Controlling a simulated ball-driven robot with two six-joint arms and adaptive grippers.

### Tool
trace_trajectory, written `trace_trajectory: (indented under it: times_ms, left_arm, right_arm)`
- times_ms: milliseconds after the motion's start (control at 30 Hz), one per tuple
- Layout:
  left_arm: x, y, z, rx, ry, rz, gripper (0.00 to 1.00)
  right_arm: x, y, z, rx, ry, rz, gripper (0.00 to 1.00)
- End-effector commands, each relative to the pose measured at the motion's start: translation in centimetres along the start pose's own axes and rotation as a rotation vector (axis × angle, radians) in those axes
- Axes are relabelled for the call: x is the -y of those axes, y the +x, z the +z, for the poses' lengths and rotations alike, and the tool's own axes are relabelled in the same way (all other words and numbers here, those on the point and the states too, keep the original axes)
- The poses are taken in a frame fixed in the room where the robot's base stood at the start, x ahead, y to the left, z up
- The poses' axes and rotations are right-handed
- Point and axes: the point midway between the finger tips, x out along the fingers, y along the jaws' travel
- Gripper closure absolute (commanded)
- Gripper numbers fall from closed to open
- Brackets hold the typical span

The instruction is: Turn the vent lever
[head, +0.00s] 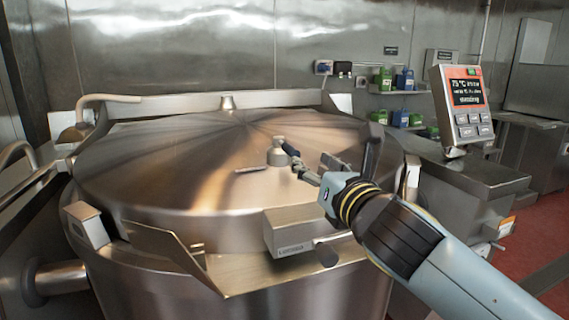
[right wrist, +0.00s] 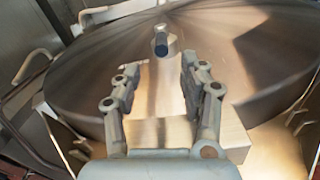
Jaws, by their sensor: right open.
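The vent lever (head: 290,148) has a dark blue handle and sits on a short metal vent post (head: 276,157) on the kettle lid (head: 190,165). My right gripper (head: 312,168) is over the lid, just right of and nearer than the lever. In the right wrist view the lever's dark blue end (right wrist: 160,46) shows beyond and between the two open fingers of the gripper (right wrist: 158,72). The fingers look apart from the lever, with nothing between them. My left gripper is not in view.
A latch box (head: 292,232) sits at the lid's front edge. A control panel (head: 463,105) stands at right beside a steel counter (head: 475,168). Shelves with green and blue containers (head: 404,80) are behind. The lid is mostly clear.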

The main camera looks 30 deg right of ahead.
Motion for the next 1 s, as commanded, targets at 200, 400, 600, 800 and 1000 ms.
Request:
trace_trajectory:
  times_ms: [200,400,600,800,1000]
  left_arm:
    - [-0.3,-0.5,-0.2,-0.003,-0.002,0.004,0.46]
    - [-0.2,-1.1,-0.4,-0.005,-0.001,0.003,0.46]
    - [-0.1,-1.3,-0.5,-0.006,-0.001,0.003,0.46]
    - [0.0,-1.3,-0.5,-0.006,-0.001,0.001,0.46]
    - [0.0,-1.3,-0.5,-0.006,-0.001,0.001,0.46]
  right_arm:
    - [0.1,2.4,-0.1,-0.005,-0.001,-0.002,0.57]
    - [0.1,6.5,-0.2,-0.007,-0.002,-0.004,0.57]
    - [0.1,9.5,-0.4,-0.009,0.000,-0.004,0.57]
    - [0.1,10.6,-0.5,-0.009,-0.001,-0.003,0.57]
    - [0.2,10.6,-0.5,-0.009,-0.001,-0.003,0.57]
